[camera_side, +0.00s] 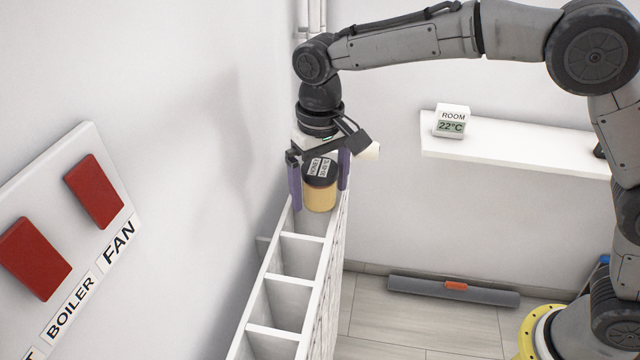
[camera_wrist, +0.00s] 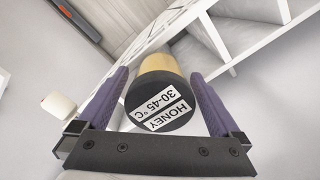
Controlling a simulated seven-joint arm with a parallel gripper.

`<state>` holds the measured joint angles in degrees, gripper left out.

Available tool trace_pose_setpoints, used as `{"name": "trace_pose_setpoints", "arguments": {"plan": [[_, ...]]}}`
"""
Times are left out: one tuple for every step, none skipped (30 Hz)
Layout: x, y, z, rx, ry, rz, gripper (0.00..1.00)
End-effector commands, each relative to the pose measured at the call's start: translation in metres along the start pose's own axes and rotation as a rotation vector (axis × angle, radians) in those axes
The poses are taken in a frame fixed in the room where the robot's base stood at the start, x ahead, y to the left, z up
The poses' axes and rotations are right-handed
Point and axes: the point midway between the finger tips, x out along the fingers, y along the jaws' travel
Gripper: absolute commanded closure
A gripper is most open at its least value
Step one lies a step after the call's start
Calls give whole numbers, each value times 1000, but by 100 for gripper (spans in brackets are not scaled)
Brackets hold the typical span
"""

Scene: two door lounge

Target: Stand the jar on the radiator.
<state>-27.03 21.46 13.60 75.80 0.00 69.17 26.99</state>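The honey jar (camera_side: 319,197) is yellow with a black lid and white labels; it is upright. The lid reads HONEY 30-45 °C in the wrist view (camera_wrist: 162,107). The radiator (camera_side: 287,285) is a long white body with an open, slotted top along the left wall. The jar is at its far end; I cannot tell whether its base touches the top. My gripper (camera_side: 320,180) points down with a purple finger on each side of the jar. In the wrist view a narrow gap shows beside the lid, so the fingers look open around it.
A wall panel (camera_side: 122,190) with red switches marked BOILER and FAN is at the left. A white shelf (camera_side: 520,151) on the back wall carries a room thermometer (camera_side: 451,121) reading 22°C. A grey roll (camera_side: 420,289) lies on the floor by the back wall.

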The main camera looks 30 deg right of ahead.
Motion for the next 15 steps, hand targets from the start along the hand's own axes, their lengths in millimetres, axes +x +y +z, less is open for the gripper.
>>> {"name": "trace_pose_setpoints", "arguments": {"plan": [[0,0,0,0,0,0,0],[0,0,0,0,0,0,0],[0,0,0,0,0,0,0],[-1,0,0,0,1,0,0],[-2,0,0,0,1,-1,0],[-5,0,0,0,2,-1,0],[-7,0,-1,0,3,-1,0],[-10,0,-1,0,3,-1,0],[-16,0,-1,0,3,-2,0],[-21,0,-1,0,4,-2,0],[-26,0,-1,0,4,-2,0],[-34,0,-1,0,5,-3,0],[-40,-1,-1,0,6,-3,0],[-47,0,-1,0,5,-2,0],[-56,0,-1,0,5,-3,0]]}}
